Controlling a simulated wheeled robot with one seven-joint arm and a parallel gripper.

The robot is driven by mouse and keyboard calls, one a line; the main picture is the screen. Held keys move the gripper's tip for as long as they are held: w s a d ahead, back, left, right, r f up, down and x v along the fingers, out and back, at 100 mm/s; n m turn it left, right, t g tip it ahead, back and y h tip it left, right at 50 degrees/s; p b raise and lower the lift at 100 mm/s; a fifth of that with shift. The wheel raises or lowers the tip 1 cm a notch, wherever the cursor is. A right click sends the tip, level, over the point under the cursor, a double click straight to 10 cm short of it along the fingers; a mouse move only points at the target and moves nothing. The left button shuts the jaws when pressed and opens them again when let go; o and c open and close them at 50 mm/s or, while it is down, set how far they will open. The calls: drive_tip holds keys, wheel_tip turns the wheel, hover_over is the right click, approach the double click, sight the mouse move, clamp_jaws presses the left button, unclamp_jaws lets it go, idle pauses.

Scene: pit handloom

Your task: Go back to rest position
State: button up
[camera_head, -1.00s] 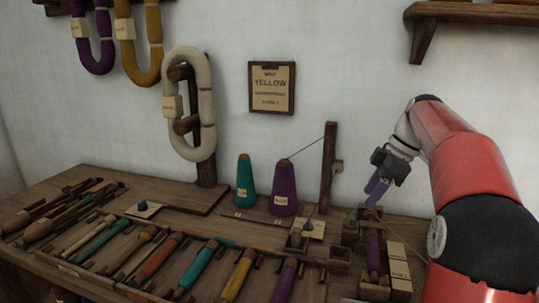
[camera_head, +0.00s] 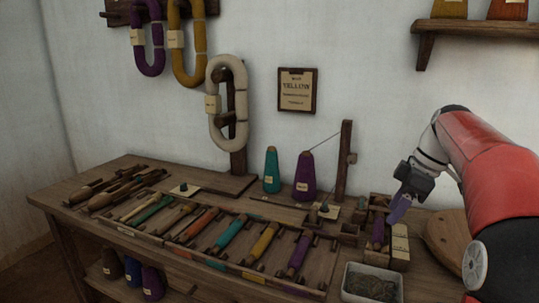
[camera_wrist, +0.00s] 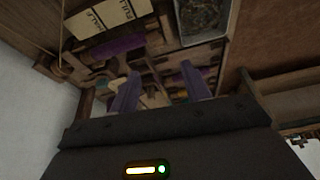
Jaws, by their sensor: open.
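My gripper (camera_head: 399,208) is at the right of the head view, above the right end of the wooden table (camera_head: 68,205). Its two purple-tinted fingers point down and left. In the wrist view the fingers (camera_wrist: 158,92) stand apart with nothing held between them. Below it is a small wooden device holding a purple bobbin (camera_head: 378,232), which also shows in the wrist view (camera_wrist: 118,47). A pale labelled block (camera_head: 400,246) stands beside that device. In the head view the fingertips overlap the device, so I cannot tell the exact gap.
A grey tray (camera_head: 346,292) with dark contents sits at the front right. A rack of coloured bobbins (camera_head: 228,235) fills the table's middle. Teal (camera_head: 271,172) and purple (camera_head: 305,178) cones and a wooden post (camera_head: 344,165) stand behind. A shelf (camera_head: 480,27) juts from the wall above my arm.

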drive_tip(key=s+a+f+m+t+h, duration=0.1)
drive_tip(key=s+a+f+m+h, duration=0.15)
drive_tip(key=s+a+m, duration=0.5)
drive_tip(key=s+a+f+m+t+h, duration=0.1)
drive_tip(key=s+a+f+m+t, duration=0.2)
drive_tip(key=s, duration=0.7)
drive_tip(key=s+a+f+m, duration=0.2)
drive_tip(key=s+f, duration=0.4)
drive_tip(key=s, duration=0.1)
drive_tip(key=shift+a, duration=0.15)
